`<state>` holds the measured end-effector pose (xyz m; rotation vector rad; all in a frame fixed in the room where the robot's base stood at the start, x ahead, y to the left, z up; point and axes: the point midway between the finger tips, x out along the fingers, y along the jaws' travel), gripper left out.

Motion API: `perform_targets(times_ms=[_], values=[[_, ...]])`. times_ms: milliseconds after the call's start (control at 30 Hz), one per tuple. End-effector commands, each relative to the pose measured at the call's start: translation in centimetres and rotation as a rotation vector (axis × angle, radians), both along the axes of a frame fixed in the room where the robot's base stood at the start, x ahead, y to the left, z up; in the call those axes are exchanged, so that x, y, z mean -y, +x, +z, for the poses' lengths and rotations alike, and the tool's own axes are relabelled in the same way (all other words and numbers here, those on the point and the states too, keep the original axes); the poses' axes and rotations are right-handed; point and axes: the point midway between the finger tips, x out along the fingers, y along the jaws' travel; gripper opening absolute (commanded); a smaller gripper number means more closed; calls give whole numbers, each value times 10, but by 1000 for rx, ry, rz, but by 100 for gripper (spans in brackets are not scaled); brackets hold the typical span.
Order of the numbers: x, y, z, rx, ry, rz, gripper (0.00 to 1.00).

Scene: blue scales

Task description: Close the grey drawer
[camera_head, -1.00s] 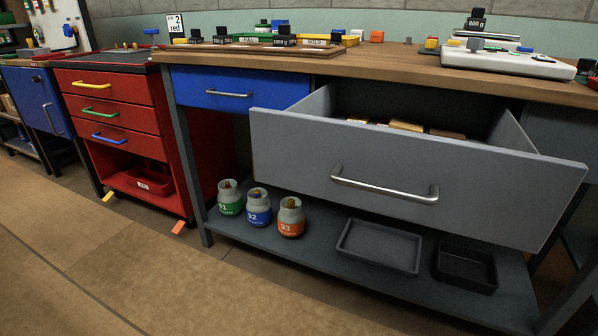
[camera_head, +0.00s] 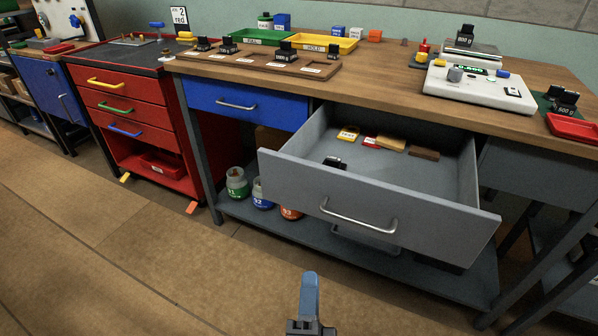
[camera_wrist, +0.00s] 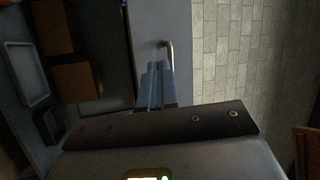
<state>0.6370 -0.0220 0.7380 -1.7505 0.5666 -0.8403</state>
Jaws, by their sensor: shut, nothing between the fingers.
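The grey drawer (camera_head: 385,205) stands pulled well out from under the wooden worktop in the head view. Its metal bar handle (camera_head: 357,218) is on the front panel. Inside lie a black weight, a yellow block, a red block and brown blocks. My gripper (camera_head: 309,276) is shut and empty, in front of the drawer and low in the picture, apart from the front panel in that view. The wrist view shows the blue-grey fingers (camera_wrist: 156,75) close to the handle (camera_wrist: 169,50); I cannot tell whether they touch anything.
A shut blue drawer (camera_head: 236,101) is left of the grey one. The worktop (camera_head: 400,85) holds trays, weights and a scale (camera_head: 480,85). Jars (camera_head: 237,183) stand on the shelf below. A red cabinet (camera_head: 130,115) is farther left. The floor in front is clear.

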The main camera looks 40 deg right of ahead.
Motion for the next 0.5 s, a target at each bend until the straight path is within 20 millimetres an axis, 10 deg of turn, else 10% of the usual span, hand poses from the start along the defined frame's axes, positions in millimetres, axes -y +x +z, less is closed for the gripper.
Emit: perform_targets(times_ms=[100, 500], values=[[-8, 32, 32, 36, 122, -102, 0], [-33, 78, 59, 32, 326, -339, 0]])
